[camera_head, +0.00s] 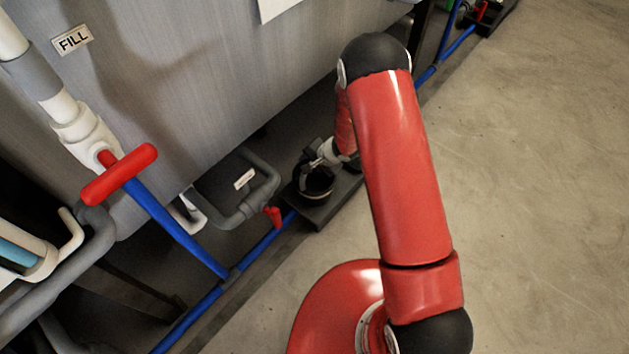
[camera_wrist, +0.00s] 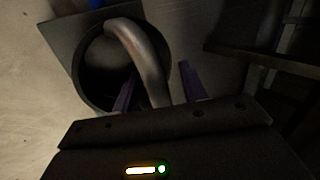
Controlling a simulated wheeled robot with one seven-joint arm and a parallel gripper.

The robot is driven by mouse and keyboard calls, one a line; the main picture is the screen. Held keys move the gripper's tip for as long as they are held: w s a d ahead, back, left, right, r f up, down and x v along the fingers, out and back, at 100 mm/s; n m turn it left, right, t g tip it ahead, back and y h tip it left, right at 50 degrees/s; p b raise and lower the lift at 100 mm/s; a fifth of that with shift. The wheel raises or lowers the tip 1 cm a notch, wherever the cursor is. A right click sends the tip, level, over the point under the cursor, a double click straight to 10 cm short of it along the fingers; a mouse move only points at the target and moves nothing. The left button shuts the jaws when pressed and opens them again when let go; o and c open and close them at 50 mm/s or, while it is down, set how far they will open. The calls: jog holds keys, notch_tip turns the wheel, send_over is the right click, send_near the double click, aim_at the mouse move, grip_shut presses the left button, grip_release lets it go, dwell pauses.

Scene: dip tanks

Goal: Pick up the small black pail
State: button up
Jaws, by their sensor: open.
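The small black pail (camera_head: 314,188) stands on a dark flat slab low beside the tank. In the wrist view the pail (camera_wrist: 100,68) shows its round dark opening, with a thick greyish handle (camera_wrist: 143,50) arching over it. My gripper (camera_head: 325,157) is at the pail's top in the head view. In the wrist view my gripper (camera_wrist: 156,78) is open, with one purple finger on each side of the handle. I cannot tell whether either finger touches it. The lower part of the pail is partly hidden.
The grey tank wall (camera_head: 215,85) rises behind the pail. A grey bent pipe (camera_head: 262,185) and a small red valve handle (camera_head: 273,216) are close to its left. A blue pipe (camera_head: 255,248) runs along the floor. The concrete floor (camera_head: 530,180) at right is clear.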

grip_shut()
jog(key=shift+r, duration=0.1)
dwell(0.3)
